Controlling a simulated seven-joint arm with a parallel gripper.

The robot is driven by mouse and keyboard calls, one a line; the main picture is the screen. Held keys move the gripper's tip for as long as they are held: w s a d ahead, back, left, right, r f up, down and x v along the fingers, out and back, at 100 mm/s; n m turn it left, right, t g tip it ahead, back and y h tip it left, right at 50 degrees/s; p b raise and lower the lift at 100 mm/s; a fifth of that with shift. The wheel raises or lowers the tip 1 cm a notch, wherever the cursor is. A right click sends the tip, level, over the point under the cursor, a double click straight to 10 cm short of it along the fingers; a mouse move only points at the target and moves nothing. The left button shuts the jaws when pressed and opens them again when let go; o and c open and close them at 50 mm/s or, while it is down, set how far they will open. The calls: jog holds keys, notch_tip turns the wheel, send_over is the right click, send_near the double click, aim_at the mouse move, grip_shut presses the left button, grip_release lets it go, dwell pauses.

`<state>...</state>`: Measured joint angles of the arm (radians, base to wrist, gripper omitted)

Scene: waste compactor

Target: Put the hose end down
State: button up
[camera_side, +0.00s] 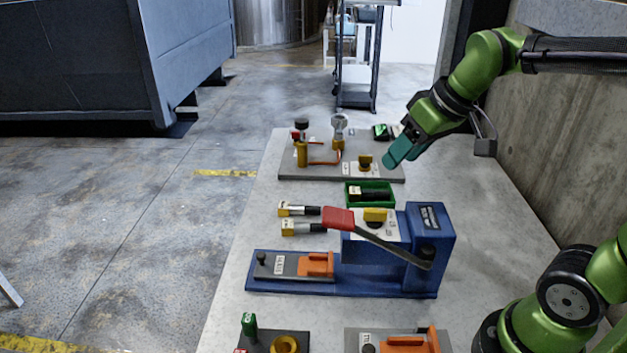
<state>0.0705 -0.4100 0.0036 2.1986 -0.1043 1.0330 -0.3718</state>
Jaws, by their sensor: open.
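My gripper (392,161), with teal fingers, hangs above the back right of the bench, near the right edge of the grey plate. It is open, and nothing shows between its fingers. A black fitting with a pale label (369,194), possibly a hose end, lies in a small green tray (349,201) below and to the left of my gripper, apart from it. Two similar fittings with brass and black ends, an upper one (298,210) and a lower one (303,228), lie on the bench left of the tray. I cannot tell which is the hose end.
The grey plate (330,172) carries a gauge, orange piping and a yellow valve. A blue press (428,230) with a red-handled lever (339,219) stands mid-bench. More fixtures (395,342) sit at the front. A concrete wall (570,140) borders the right; bare bench lies right of the press.

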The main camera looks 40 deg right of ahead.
jog(key=s+a+f+m+t, duration=0.1)
jog(key=s+a+f+m, duration=0.1)
jog(key=s, duration=0.4)
jog(key=shift+s+a+m+t+y, duration=0.35)
jog(key=shift+s+m+t+y, duration=0.05)
jog(key=shift+m, duration=0.3)
dwell(0.4)
